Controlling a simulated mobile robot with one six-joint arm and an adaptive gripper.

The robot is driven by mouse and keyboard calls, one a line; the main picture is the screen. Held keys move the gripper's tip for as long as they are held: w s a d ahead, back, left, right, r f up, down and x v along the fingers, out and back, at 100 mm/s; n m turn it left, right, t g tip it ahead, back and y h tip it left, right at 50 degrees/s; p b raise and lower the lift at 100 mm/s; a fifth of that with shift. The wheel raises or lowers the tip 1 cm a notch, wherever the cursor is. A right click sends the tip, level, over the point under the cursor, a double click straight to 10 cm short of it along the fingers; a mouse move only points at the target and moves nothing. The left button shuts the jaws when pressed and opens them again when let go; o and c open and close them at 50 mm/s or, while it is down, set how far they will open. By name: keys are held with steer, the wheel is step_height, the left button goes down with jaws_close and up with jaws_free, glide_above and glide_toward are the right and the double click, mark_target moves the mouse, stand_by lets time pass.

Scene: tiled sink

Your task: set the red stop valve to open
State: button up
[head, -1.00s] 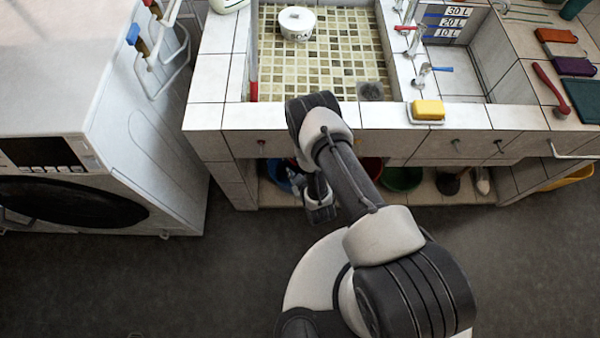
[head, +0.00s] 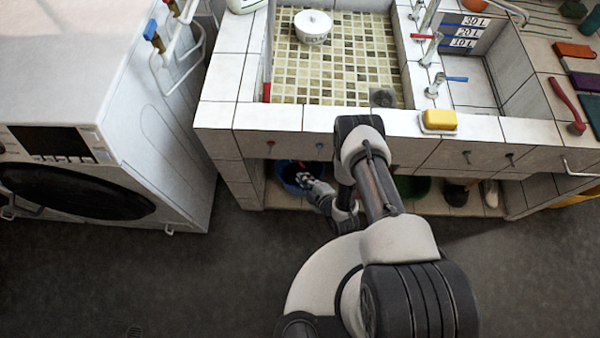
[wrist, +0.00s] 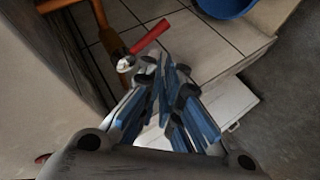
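In the wrist view the red lever of the stop valve (wrist: 150,38) slants up to the right from a metal valve body (wrist: 125,63). The body sits on a copper-coloured pipe (wrist: 104,28), and the lever lies at an angle across the pipe's line. My gripper (wrist: 170,66) is just below the lever in that view; its fingertips look close together, with nothing visible held. They appear apart from the lever, though depth is hard to judge. In the head view my gripper (head: 306,181) is low under the sink counter's front edge, by a small red spot that may be the lever.
A blue tub (head: 285,172) stands under the counter near my gripper; it also shows in the wrist view (wrist: 225,6). A green tub (head: 412,187) is to the right. The tiled counter front (head: 270,117) overhangs above. A washing machine (head: 75,170) stands left; the floor between is clear.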

mark_target(299, 162)
steer(key=f+n+y, duration=0.1)
steer(key=n, duration=0.2)
steer(key=s+n+y, duration=0.1)
steer(key=n, duration=0.2)
steer(key=f+n+y, duration=0.1)
steer(key=n, duration=0.2)
steer(key=shift+s+d+f, duration=0.2)
steer(key=shift+d+f, duration=0.1)
steer(key=shift+f, duration=0.05)
jaws_close()
steer(key=w+a+f+n+y+b, duration=0.1)
steer(key=w+a+f+n+b, duration=0.2)
steer(key=w+a+f+b, duration=0.25)
steer(key=d+r, duration=0.1)
steer(key=w+d+r, duration=0.1)
steer(key=r, duration=0.1)
steer(key=shift+d+r+p, duration=0.15)
steer(key=shift+r+p, duration=0.1)
steer(key=shift+p, duration=0.1)
steer(key=shift+d+r+n+g+h+p, duration=0.2)
steer(key=shift+d+n+g+h+p, duration=0.3)
steer(key=shift+p, duration=0.6)
steer(key=shift+d+r+p, duration=0.5)
steer(key=shift+d+p, duration=0.05)
steer(key=shift+d, duration=0.2)
